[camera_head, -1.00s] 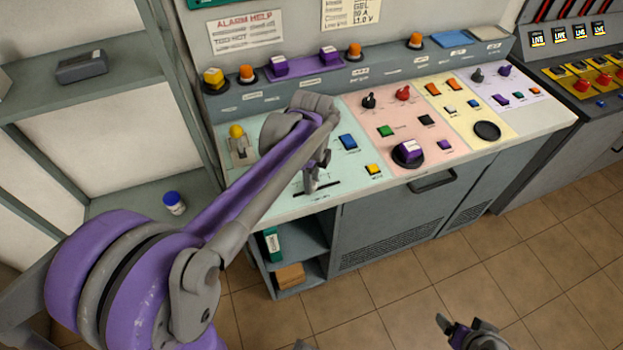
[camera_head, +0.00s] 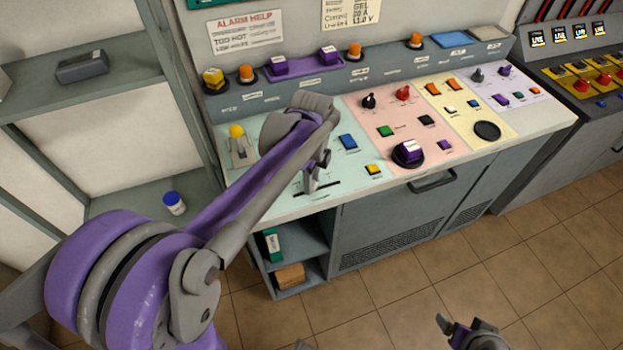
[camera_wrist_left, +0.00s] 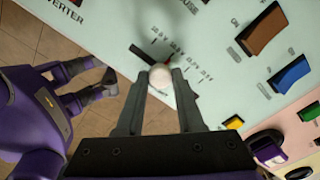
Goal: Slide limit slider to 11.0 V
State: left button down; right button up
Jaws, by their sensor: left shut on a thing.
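The limit slider is a black slot (camera_head: 330,187) near the front edge of the pale green panel, with a scale beside it in the left wrist view. Its round whitish knob (camera_wrist_left: 160,76) sits between my left fingertips. My left gripper (camera_head: 311,182) reaches down onto the slider from above and is shut on the knob, which the gripper hides in the head view.
A note (camera_head: 350,12) on the wall reads GEL, about 80 A, 11.0 V. A yellow-knobbed lever (camera_head: 237,131) stands left of my left gripper; a blue switch (camera_head: 348,142) and a yellow button (camera_head: 373,169) lie right of it. A drawer handle (camera_head: 433,182) sticks out below the panel.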

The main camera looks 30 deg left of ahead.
aim_at(323, 187)
dwell(0.4)
pick_arm(q)
jog(key=shift+w+d, duration=1)
jog(key=shift+w, duration=0.25)
jog(key=c, duration=0.5)
grip_release()
jog(key=shift+s, duration=0.1)
jog(key=shift+c, duration=0.2)
jog(key=shift+r, duration=0.1)
notch_tip(323, 187, up, 11)
jog(key=shift+p, duration=0.35)
jog(key=s+d+f+n+t, duration=0.2)
jog(key=s+f+n, duration=0.4)
jog(key=s+n, duration=0.2)
jog(key=s+d+f+n+t, duration=0.2)
jog(key=s+f+n, duration=0.4)
jog(key=s+n, duration=0.3)
jog(key=shift+s+d+f+t, duration=0.35)
jog(key=shift+f+t, duration=0.05)
jog(key=shift+t, duration=0.3)
